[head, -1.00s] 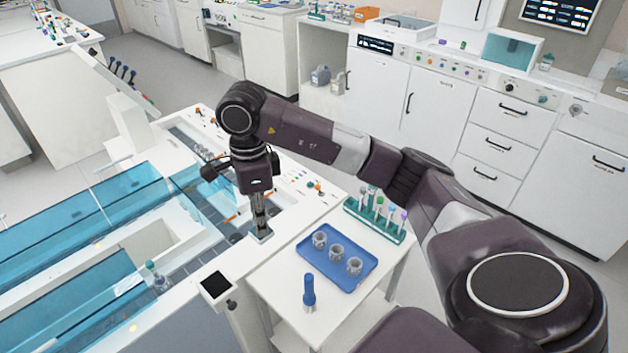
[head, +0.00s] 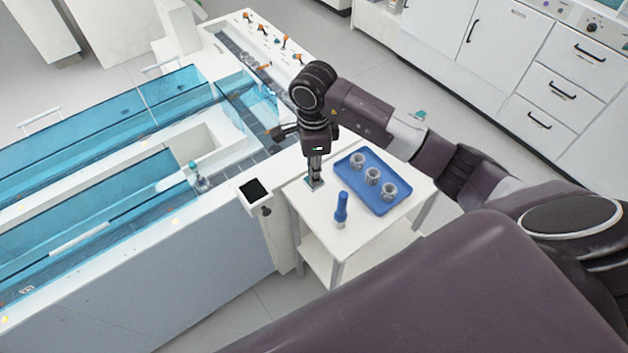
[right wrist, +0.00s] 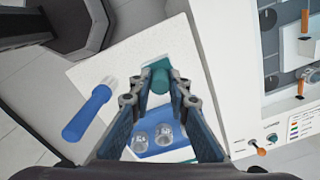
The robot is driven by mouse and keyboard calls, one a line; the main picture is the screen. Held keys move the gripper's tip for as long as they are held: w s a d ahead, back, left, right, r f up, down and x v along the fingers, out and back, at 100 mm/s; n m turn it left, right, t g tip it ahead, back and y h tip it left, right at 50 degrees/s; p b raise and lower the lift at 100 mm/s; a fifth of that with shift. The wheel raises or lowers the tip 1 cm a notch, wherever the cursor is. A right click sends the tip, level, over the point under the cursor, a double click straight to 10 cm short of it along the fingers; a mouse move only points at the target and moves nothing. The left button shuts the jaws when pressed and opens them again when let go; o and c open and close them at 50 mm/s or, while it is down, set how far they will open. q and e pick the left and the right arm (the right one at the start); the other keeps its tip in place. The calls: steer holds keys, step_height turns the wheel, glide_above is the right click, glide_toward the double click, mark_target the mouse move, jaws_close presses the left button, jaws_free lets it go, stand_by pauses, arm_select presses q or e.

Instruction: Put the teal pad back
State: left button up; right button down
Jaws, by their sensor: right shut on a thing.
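The teal pad (head: 314,184) is at the tips of my right gripper (head: 315,172), over the left corner of the small white table. In the right wrist view the pad (right wrist: 158,76) sits between the two fingertips, which are shut on it, and the fingers hide part of it. I cannot tell whether it touches the tabletop. My left gripper is not in view.
The white table (head: 368,228) also holds a blue tray (head: 378,207) with three grey cups and an upright blue-topped tool (head: 341,208). The tube track (head: 215,95), with clear blue covers, runs to the left. A small black screen (head: 255,190) stands beside the table.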

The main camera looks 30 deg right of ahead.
step_height(320, 180, down, 4)
steer(key=shift+f+p, duration=0.25)
steer(key=shift+p, duration=0.15)
steer(key=shift+f, duration=0.35)
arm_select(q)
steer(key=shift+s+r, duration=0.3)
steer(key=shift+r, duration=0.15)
arm_select(e)
steer(key=shift+f, duration=0.1)
steer(key=shift+f, duration=0.15)
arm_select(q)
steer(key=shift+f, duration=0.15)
arm_select(e)
steer(key=c, duration=1.8)
jaws_free()
